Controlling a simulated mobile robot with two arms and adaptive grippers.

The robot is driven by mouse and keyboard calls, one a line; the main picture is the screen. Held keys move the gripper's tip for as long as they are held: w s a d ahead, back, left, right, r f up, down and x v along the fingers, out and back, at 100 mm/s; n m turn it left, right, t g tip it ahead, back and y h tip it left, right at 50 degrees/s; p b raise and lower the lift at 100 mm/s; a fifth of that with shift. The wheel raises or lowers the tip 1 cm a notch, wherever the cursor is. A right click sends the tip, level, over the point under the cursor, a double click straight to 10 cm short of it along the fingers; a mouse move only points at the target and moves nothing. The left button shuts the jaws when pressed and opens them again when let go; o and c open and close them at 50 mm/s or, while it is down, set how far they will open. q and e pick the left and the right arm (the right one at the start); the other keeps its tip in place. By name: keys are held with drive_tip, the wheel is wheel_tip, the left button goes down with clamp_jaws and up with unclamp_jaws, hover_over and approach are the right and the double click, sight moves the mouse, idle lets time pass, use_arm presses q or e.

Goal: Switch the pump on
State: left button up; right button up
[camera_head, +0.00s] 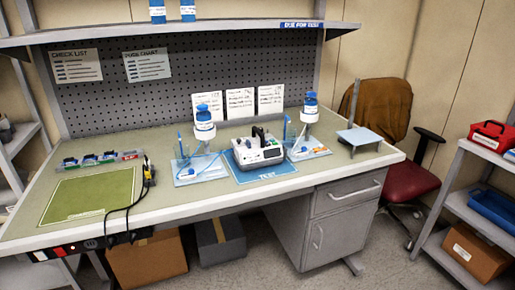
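The pump (258,150) is a white and grey box with a dark handle on top. It stands on a blue mat (262,173) marked "TEST" near the middle of the bench. Its front panel faces the bench's front edge, but its buttons and display are too small to read. I cannot tell whether it is powered. Neither of my grippers shows in the head view.
Stands with blue-capped bottles (204,120) (310,106) flank the pump on the bench (215,200). A green mat (88,195), a parts tray (100,159) and black cables (146,180) lie at left. A red chair (383,180) stands at right.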

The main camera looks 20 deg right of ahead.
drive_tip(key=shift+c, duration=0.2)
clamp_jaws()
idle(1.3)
